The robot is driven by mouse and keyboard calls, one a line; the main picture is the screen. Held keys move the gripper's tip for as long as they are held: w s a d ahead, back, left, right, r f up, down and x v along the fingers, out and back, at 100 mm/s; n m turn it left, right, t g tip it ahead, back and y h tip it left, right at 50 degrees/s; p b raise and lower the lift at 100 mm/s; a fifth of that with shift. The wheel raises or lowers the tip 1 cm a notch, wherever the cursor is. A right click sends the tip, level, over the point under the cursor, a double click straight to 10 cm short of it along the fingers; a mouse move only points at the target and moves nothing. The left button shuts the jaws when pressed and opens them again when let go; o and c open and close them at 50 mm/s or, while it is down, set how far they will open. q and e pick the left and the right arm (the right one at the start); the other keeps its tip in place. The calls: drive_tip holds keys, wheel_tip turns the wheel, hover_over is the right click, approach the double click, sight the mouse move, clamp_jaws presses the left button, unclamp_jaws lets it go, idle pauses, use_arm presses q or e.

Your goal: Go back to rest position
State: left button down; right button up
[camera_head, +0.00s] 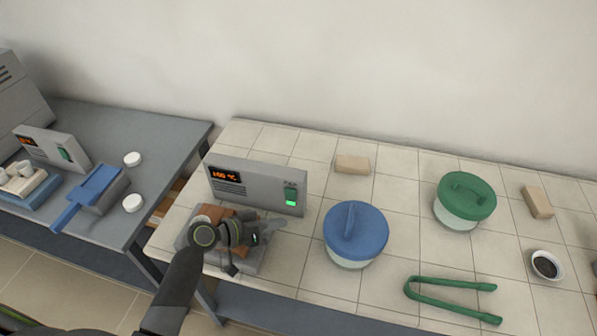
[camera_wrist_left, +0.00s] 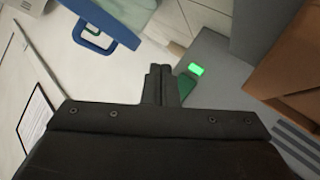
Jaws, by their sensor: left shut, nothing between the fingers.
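My left arm comes in from the lower left of the head view. The lit green lamp (camera_wrist_left: 196,71) also shows there. My arm partly hides a brown block (camera_head: 243,213) by the controller. My right gripper is not in view.
A blue-lidded jar (camera_head: 355,232), a green-lidded jar (camera_head: 465,200), green tongs (camera_head: 452,298), two tan blocks (camera_head: 352,164) and a small dark-filled dish (camera_head: 545,265) stand on the tiled table. A grey table (camera_head: 150,150) at left holds another controller and a blue-handled item (camera_head: 92,190).

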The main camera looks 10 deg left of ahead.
use_arm(q)
drive_tip(key=s+f+y, duration=0.1)
drive_tip(key=s, duration=0.1)
drive_tip(key=s+a+g+y, duration=0.1)
drive_tip(key=s, duration=0.2)
drive_tip(key=s+a+f+g, duration=0.1)
drive_tip(key=s, duration=0.2)
drive_tip(key=shift+f+y, duration=0.35)
drive_tip(key=shift+y, duration=0.05)
drive_tip(key=s+a+r+n+g+y, duration=0.2)
drive_tip(key=s+a+y, duration=0.35)
drive_tip(key=s, duration=0.45)
drive_tip(key=s+a+r+n+g+y, duration=0.15)
drive_tip(key=s+a+y, duration=0.25)
drive_tip(key=s+a, duration=0.45)
wheel_tip(320, 180, down, 24)
drive_tip(key=g+b, duration=0.1)
drive_tip(key=s+d+f+g+h, duration=0.1)
drive_tip(key=s+f, duration=1.4)
drive_tip(key=f, duration=0.3)
drive_tip(key=shift+s+d+f+b, duration=0.35)
drive_tip(key=shift+s+f+b, duration=0.05)
drive_tip(key=shift+b, duration=0.05)
